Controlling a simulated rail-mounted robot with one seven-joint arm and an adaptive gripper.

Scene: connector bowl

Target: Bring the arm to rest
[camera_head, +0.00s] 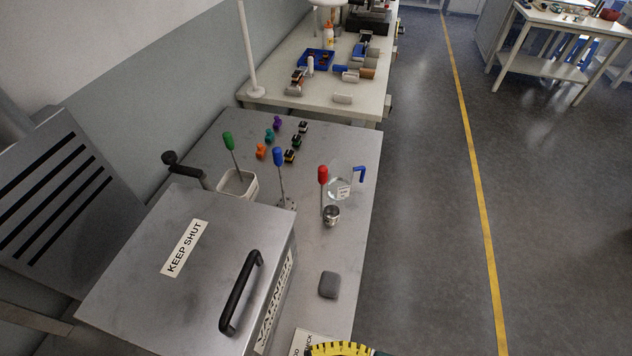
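Neither my arm nor my gripper shows in the head view. A grey metal table (353,240) fills the middle of the view. On its near left stands a metal box (150,285) with a "KEEP SHUT" label and a black handle (240,292); its lid appears closed. No connector bowl can be made out for certain.
Red (323,175), blue (278,157) and green (228,141) handled tools stand upright. Small coloured pieces lie behind them. A grey block (328,284) and a partly cut-off yellow object (340,349) are near the front. The floor (420,220) at right is clear.

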